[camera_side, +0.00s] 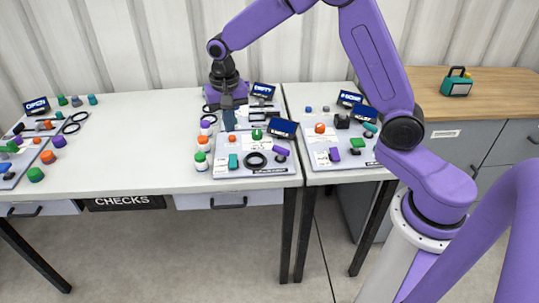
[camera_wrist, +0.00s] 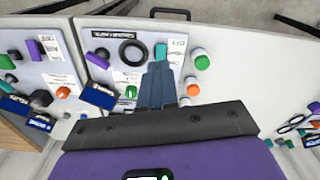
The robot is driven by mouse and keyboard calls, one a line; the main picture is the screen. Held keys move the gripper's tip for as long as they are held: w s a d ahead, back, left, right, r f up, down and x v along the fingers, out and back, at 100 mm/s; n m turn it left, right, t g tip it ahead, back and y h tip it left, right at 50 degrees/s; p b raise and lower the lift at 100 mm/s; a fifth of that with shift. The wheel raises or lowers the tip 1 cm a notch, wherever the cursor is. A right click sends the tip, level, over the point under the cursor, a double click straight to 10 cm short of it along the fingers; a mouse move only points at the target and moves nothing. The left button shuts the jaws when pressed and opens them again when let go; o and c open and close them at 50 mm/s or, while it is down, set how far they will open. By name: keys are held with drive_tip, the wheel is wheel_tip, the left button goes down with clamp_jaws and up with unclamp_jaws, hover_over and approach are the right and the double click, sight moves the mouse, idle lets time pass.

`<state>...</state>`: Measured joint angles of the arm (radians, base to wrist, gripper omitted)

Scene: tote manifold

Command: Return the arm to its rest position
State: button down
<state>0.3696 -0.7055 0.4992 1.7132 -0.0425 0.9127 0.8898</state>
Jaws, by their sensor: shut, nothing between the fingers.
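My gripper (camera_side: 229,122) points down over the middle board (camera_side: 262,170) on the white table, its blue-grey fingers together and empty. In the wrist view the fingers of my gripper (camera_wrist: 160,70) lie side by side, with a teal block (camera_wrist: 161,50) just beyond their tips. Whether the fingertips touch the board cannot be told. My purple arm arches from the right foreground up past the top of the side view and down to the gripper.
Several capped bottles (camera_side: 202,144) stand along the board's left edge. A black ring (camera_side: 255,160) and a blue sign (camera_side: 283,128) are close by. Another board (camera_side: 340,157) lies to the right. The table's middle left (camera_side: 140,140) is clear. A green case (camera_side: 456,84) stands on the wooden counter.

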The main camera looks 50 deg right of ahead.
drive_tip(key=s+a+r+n, duration=0.2)
drive_tip(key=s+n, duration=0.3)
drive_tip(key=s, duration=0.4)
drive_tip(key=s+a+r+n, duration=0.1)
drive_tip(key=s+r+n, duration=0.3)
drive_tip(key=s, duration=0.6)
drive_tip(key=s+d+n, duration=0.2)
drive_tip(key=s+n, duration=0.2)
drive_tip(key=s, duration=0.3)
drive_tip(key=s+d+f+n, duration=0.1)
drive_tip(key=s+d+n, duration=0.2)
drive_tip(key=s+n, duration=0.2)
drive_tip(key=shift+s+d+f+n+y, duration=0.15)
drive_tip(key=shift+s+n+y, duration=0.15)
drive_tip(key=shift+s, duration=1.1)
